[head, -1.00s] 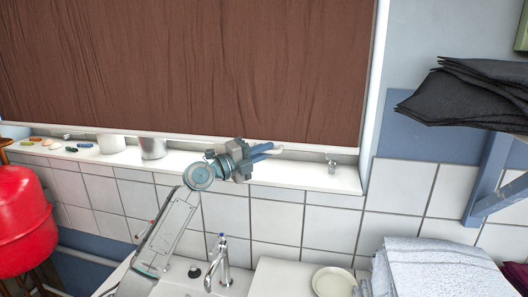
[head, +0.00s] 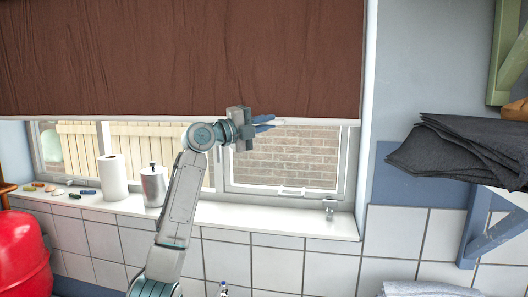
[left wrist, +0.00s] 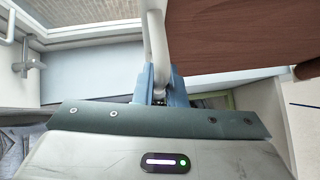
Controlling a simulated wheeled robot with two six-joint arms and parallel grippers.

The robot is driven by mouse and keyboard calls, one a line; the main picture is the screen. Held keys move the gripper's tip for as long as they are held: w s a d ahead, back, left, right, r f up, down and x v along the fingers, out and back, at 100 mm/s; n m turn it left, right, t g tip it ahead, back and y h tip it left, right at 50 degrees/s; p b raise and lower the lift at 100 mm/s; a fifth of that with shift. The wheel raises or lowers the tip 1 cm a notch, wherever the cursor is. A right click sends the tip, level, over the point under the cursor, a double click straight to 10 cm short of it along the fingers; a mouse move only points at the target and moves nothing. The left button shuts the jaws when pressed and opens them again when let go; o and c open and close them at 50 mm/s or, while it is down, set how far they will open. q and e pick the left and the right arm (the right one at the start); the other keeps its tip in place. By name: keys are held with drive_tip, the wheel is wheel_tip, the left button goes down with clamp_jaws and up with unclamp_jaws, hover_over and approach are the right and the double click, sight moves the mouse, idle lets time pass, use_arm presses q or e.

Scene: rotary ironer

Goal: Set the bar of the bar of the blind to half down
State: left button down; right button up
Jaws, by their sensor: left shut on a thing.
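The brown blind (head: 180,55) hangs over the upper part of the window, with a thin white bar (head: 90,118) along its bottom edge. The bar is well above the sill, and window glass shows below it. My left gripper (head: 268,124) is at the bar, right of its middle. In the left wrist view its blue fingers (left wrist: 161,84) are shut on a white loop-like pull (left wrist: 156,45), beside the bar (left wrist: 225,77) and the brown cloth. How the pull joins the bar is not clear. My right gripper is out of view.
The sill (head: 265,217) holds a paper roll (head: 113,177), a metal canister (head: 154,186) and several small coloured items at left. A window catch (head: 330,208) is at right. Dark folded cloth (head: 460,150) lies on a shelf at right. A red container (head: 20,255) stands at left.

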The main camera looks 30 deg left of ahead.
use_arm(q)
wheel_tip(320, 180, up, 8)
drive_tip(key=shift+f+p, duration=0.1)
drive_tip(key=shift+p, duration=1.1)
drive_tip(key=shift+r, duration=0.65)
drive_tip(key=c, duration=1.5)
unclamp_jaws()
drive_tip(key=shift+f, duration=0.1)
